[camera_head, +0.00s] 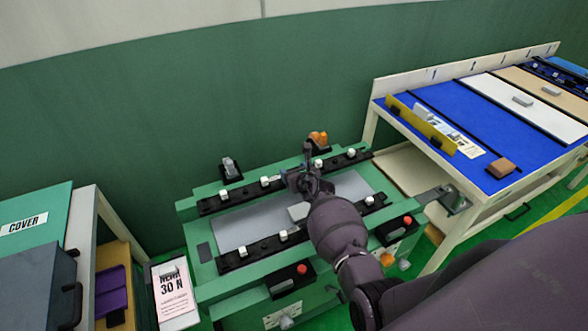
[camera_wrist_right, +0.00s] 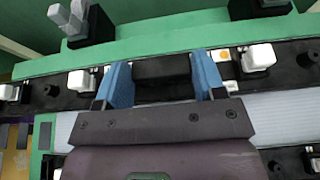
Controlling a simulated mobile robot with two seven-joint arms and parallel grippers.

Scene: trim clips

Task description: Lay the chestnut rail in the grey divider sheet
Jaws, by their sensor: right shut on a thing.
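The grey sheet (camera_head: 245,226) lies flat on the green fixture between two black strips (camera_head: 240,199) that carry white clips. My right gripper (camera_head: 309,178) is over the far strip, near the middle of the fixture. In the right wrist view its blue fingers (camera_wrist_right: 160,80) are shut on a dark block (camera_wrist_right: 160,69), close to the far strip. What this block is cannot be told for sure. A brown block (camera_head: 500,167) lies on the blue mat at the right; no long chestnut rail can be made out. My left gripper is out of view.
A table with a blue mat (camera_head: 455,100) and a yellow bar (camera_head: 420,124) stands at the right. A printed sign (camera_head: 172,290) stands left of the fixture. Red buttons (camera_head: 302,268) sit on the fixture's front. My right arm hides part of the sheet.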

